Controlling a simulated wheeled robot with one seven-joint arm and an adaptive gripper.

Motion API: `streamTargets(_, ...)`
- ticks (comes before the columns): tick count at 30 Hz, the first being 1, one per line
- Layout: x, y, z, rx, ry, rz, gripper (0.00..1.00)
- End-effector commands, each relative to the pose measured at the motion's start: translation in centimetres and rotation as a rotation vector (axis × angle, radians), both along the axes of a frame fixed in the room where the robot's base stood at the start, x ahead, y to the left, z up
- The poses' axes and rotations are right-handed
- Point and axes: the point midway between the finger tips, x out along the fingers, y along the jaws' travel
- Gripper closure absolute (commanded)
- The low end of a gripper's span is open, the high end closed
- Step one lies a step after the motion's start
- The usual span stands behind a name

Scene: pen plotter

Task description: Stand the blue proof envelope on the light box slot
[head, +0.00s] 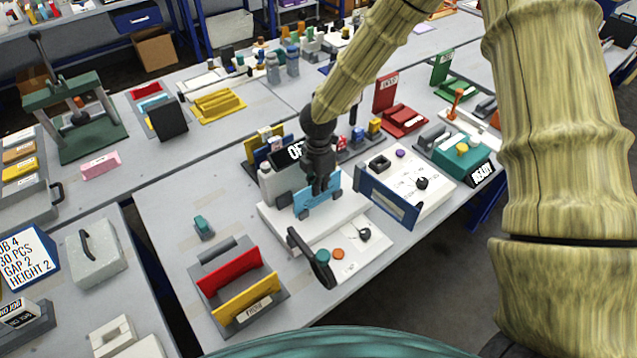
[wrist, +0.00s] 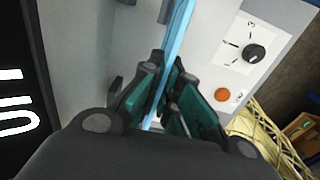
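The light-blue envelope (head: 318,200) stands upright over the white light box (head: 272,222). My gripper (head: 321,186) comes down on it from above. In the wrist view the envelope (wrist: 178,32) shows nearly edge-on between the teal finger pads of my gripper (wrist: 166,95), which is shut on it. The envelope's lower edge is at or just above the box top; I cannot tell whether it sits in the slot. The light box's front panel (head: 345,270) has a dial (head: 364,235) and orange and teal buttons.
A grey rack (head: 222,262) with red and yellow envelopes stands at front left. A black OFF sign (head: 288,153) and a white bottle (head: 272,182) are close behind my gripper. A dark-blue upright panel (head: 388,199) stands close on the right. The table's left part is mostly clear.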

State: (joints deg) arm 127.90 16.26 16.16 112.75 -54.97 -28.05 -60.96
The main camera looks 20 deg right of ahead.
Motion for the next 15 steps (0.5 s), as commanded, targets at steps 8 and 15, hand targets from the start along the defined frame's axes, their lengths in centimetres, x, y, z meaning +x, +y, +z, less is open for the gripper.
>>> streamTargets(8,-0.01,-0.01,-0.26,-0.001,0.001,0.001,1.0)
streamTargets(15,0.01,-0.02,-0.27,0.0,0.0,0.0,0.73)
